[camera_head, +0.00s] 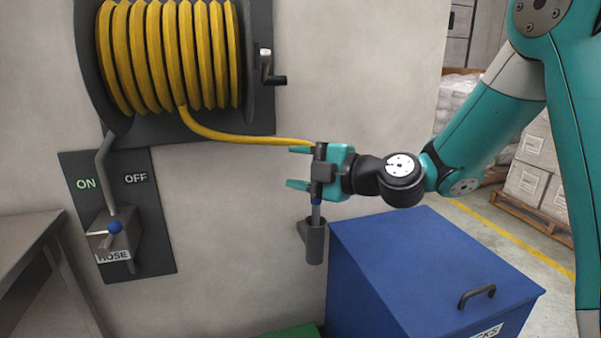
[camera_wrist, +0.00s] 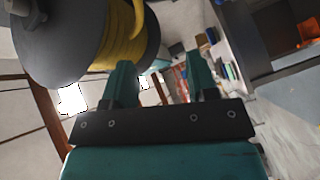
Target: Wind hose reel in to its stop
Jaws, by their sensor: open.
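The hose reel (camera_head: 255,120) is on the wall at upper left, wound with several turns of yellow hose (camera_head: 170,55). Its crank (camera_head: 268,66) with a black grip is on the right side. A length of hose runs off the drum's bottom to the right, ending behind or beside my gripper. My gripper (camera_head: 290,168) is open, fingers pointing left, below and right of the crank, apart from it. A nozzle (camera_head: 316,214) stands in a wall holder (camera_head: 314,243) below it. The wrist view shows the reel (camera_wrist: 60,40) beyond my empty open fingers (camera_wrist: 160,72).
A valve panel (camera_head: 160,225) marked ON, OFF and HOSE has a blue-knobbed lever (camera_head: 115,227); I cannot tell its setting. A blue chest (camera_head: 420,260) stands below my gripper. A grey table (camera_head: 30,240) is at left, and pallet loads (camera_head: 530,165) are at right.

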